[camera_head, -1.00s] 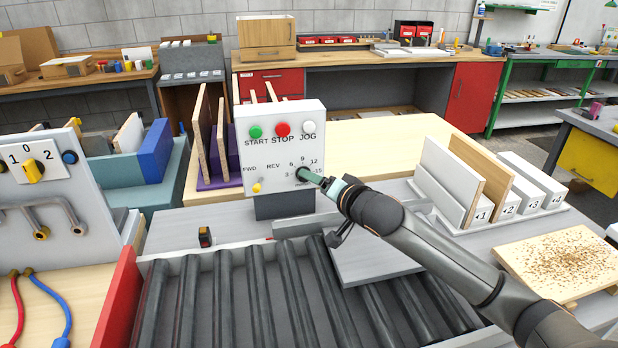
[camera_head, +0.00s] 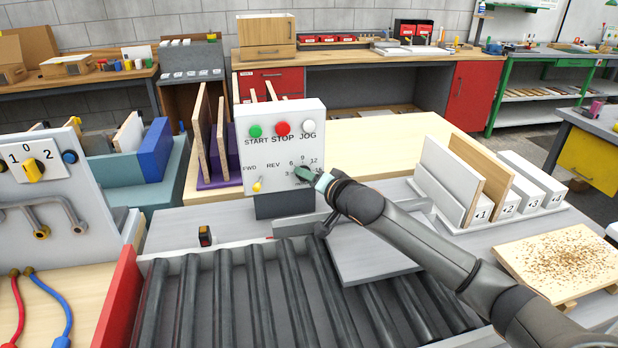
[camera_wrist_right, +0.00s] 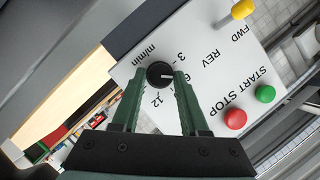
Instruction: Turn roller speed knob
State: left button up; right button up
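The roller speed knob (camera_wrist_right: 159,74) is a round black dial with a white pointer line, set in the scale on the white control panel (camera_head: 250,162). In the head view the knob (camera_head: 302,173) sits low on the right of the panel, partly covered by my fingers. My right gripper (camera_wrist_right: 159,77) has its two green fingers apart, one on each side of the knob. The fingertips are very close to the knob's rim; contact is not clear. My right gripper (camera_head: 320,180) comes to the panel from the right. My left gripper is not in view.
Beside the knob are a yellow FWD/REV lever (camera_head: 257,185) and green (camera_head: 255,131), red (camera_head: 282,128) and white (camera_head: 308,125) buttons. The roller conveyor (camera_head: 235,300) lies below, with a grey board (camera_head: 368,254) on it under my arm. Numbered upright boards (camera_head: 450,183) stand at right.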

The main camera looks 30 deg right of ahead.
grip_shut()
jog(key=shift+w+a+r+n+g+h+p, duration=0.15)
jog(key=shift+n+g+h+p, duration=0.3)
jog(key=shift+n+h+p, duration=1)
jog(key=shift+s+a+n+g+h+p, duration=0.1)
jog(key=shift+n+g+h+p, duration=0.35)
jog(key=shift+n+p, duration=1.95)
jog(key=shift+m+p, duration=0.65)
jog(key=shift+p, duration=0.1)
